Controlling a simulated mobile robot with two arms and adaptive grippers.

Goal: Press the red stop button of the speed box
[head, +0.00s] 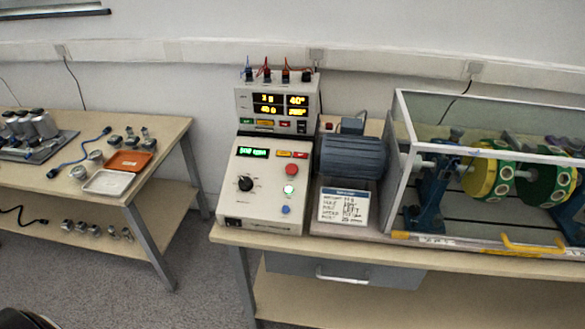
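The speed box (262,205) is a light box with a sloped front, standing at the left end of the right-hand table. Its red button (291,170) is on the upper right of the front panel, unobstructed. Below it are a pale, whitish-green button (289,189) and a blue button (286,210). A black knob (245,184) is on the left of the panel. A green display (252,152) is lit at the top. Neither of my grippers shows in the head view.
A display unit (276,101) with lit readouts stands behind the speed box. A blue motor (352,156), a label card (344,206) and a clear-walled enclosure (402,120) with discs are to its right. A left table (165,135) holds trays and small metal parts. Floor (100,262) shows between the tables.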

